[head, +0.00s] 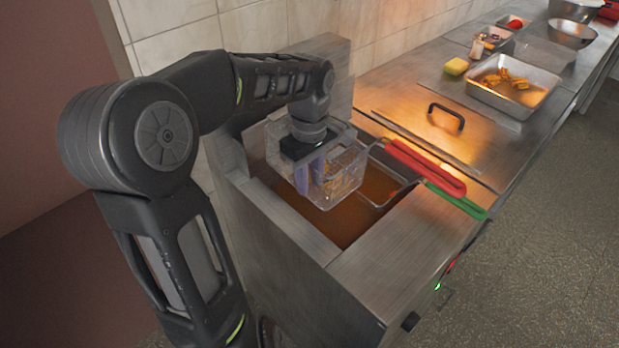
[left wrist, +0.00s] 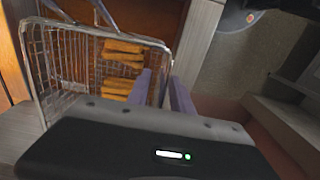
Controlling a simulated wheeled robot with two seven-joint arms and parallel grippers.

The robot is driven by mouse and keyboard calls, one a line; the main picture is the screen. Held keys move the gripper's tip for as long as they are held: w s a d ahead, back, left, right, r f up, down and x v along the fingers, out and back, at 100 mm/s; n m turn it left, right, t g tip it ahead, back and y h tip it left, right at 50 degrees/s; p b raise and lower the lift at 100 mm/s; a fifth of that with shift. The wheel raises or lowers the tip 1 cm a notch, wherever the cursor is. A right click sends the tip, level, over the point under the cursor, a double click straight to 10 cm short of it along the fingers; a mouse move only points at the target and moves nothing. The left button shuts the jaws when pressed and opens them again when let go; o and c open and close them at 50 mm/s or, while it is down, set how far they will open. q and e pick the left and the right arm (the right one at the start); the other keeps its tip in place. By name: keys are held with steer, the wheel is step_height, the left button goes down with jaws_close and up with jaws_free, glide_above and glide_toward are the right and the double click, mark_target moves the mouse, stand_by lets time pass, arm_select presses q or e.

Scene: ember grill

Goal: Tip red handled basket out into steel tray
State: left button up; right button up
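A wire basket (head: 345,180) with fried sticks in it is over the oil vat, its lower corner seeming clear of the oil. The red handle (head: 425,168) points right from its side; the exact joint is hard to see. My left gripper (head: 311,172) is at the basket from above, its purple fingers partly behind the mesh. In the left wrist view the fingers (left wrist: 160,92) straddle the rim of the basket (left wrist: 95,68), with the sticks inside. They look closed on the rim. The steel tray (head: 477,92) stands far right with several golden pieces in it. My right gripper is out of view.
A second basket with a green handle (head: 456,199) sits low in the vat beside the first. A flat lid with a black handle (head: 446,116) lies between vat and tray. A yellow sponge (head: 456,66) is by the tray. Tiled wall (head: 285,22) stands behind.

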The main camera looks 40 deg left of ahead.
arm_select(q)
steer(key=shift+r+b, duration=0.3)
steer(key=shift+r, duration=3.65)
